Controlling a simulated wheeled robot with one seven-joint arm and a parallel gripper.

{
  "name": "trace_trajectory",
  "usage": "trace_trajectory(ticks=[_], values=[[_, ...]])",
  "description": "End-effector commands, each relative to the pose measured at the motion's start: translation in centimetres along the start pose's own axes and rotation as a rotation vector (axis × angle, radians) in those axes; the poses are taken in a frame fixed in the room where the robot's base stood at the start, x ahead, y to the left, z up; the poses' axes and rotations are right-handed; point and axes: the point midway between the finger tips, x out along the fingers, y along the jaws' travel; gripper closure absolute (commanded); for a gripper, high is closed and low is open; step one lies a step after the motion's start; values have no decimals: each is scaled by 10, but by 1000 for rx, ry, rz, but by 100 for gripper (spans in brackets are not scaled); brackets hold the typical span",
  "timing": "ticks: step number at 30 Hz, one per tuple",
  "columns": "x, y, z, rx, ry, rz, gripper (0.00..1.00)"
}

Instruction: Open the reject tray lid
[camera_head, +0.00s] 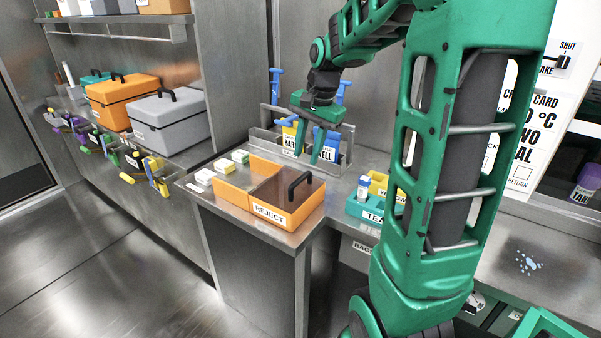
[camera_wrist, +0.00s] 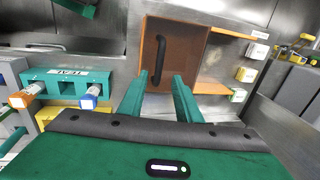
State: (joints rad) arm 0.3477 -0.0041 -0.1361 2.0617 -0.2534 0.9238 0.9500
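The orange reject tray (camera_head: 265,212), labelled REJECT, sits on the steel bench near its corner. A dark, see-through lid (camera_head: 272,197) lies over its right part, and the left part is uncovered. A black bar handle (camera_head: 299,186) stands on the lid's right side. In the wrist view the lid (camera_wrist: 186,60) shows ahead of the fingers, with the handle (camera_wrist: 159,60) upright in the picture. My gripper (camera_head: 308,150) is open and empty, above and behind the tray. In the wrist view its fingertips (camera_wrist: 157,86) are apart, below the handle in the picture, not touching it.
A teal rack (camera_head: 365,208) with vials stands right of the tray. Small white, green and yellow blocks (camera_head: 222,165) lie to its left. Behind, a metal holder (camera_head: 345,145) carries blue-handled tools and yellow and blue cards. Orange (camera_head: 122,100) and grey (camera_head: 170,122) boxes stand on the left counter.

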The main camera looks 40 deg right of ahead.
Motion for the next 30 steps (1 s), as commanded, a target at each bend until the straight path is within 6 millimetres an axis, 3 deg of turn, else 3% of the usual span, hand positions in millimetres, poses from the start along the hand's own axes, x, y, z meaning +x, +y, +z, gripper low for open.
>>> trace_trajectory(ticks=[6,12,25,26,30], values=[[40,1,0,0,-2,4,69],[64,1,0,0,-1,2,69],[74,1,0,0,0,1,69],[74,1,0,0,0,1,71],[74,1,-1,0,1,1,100]])
